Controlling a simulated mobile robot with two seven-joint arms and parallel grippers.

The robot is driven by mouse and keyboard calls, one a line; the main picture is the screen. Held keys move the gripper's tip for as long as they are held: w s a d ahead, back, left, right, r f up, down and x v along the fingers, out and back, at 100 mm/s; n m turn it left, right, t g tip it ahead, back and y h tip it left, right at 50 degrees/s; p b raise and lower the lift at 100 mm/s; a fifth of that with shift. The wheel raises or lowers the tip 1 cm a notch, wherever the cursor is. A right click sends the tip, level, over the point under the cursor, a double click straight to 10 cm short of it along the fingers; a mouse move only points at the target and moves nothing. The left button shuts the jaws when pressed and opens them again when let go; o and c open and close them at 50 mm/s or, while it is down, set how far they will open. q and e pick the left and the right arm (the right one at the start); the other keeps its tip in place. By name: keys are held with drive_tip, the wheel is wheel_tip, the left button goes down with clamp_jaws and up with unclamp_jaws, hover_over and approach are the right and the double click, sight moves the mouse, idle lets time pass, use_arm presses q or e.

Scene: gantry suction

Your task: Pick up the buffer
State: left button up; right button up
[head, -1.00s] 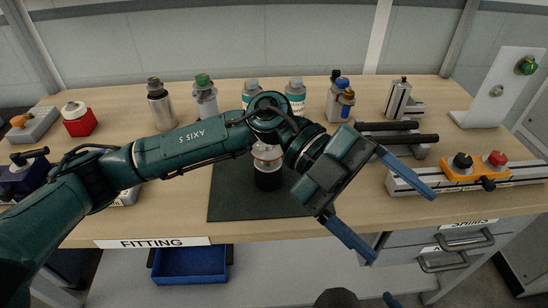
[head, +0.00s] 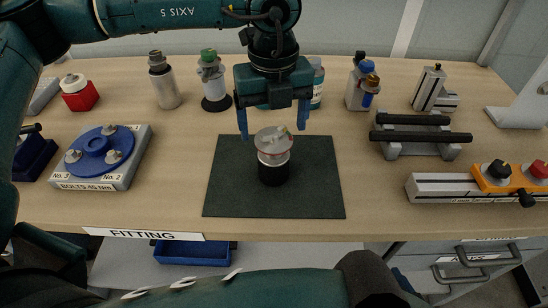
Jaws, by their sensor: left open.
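The fingertips are near the top of the cylinder, one to each side, with gaps showing. I cannot tell the exact height. My right gripper cannot be made out.
A green-capped part (head: 212,85) and a silver bottle (head: 163,82) stand behind at left. Teal-labelled bottles are partly hidden by my gripper. A bolt fixture (head: 132,170) lies left, a black-barred cradle (head: 388,150) right. The mat around the cylinder is clear.

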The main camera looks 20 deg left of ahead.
sight(274, 159)
use_arm(q)
drive_tip(key=shift+f+p, duration=0.55)
drive_tip(key=shift+f, duration=3)
drive_tip(key=shift+c, duration=0.4)
drive_tip(key=shift+r, duration=0.15)
drive_tip(key=c, duration=1.4)
